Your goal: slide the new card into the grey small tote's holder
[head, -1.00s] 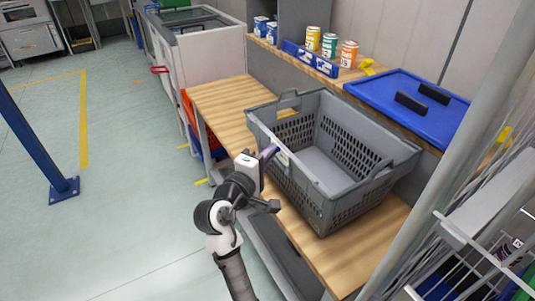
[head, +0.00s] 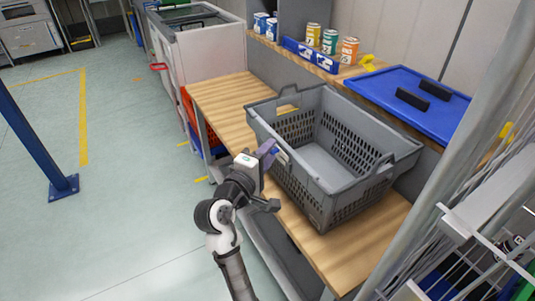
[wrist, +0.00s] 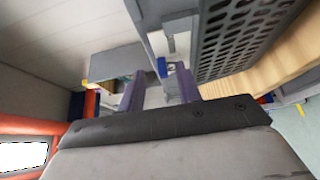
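The grey tote (head: 318,190) stands on the wooden bench, open-topped and looking empty. A small pale patch (head: 284,158) shows on its near left wall, beside my fingertips; I cannot tell card from holder there. In the wrist view the tote's slotted wall (wrist: 243,45) fills the upper right. A pale plate (wrist: 180,42) and a small blue piece (wrist: 162,67) lie just beyond the fingertips. My gripper (head: 270,151) is outside that wall. In the wrist view its two purple fingers (wrist: 159,84) stand apart, with no card clearly held between them.
A blue lid (head: 400,108) with black handles lies on the shelf behind the tote. Several cans (head: 330,42) and a blue rack (head: 310,57) stand further left. A metal post (head: 450,150) rises at the right. Bare bench (head: 222,97) shows left of the tote.

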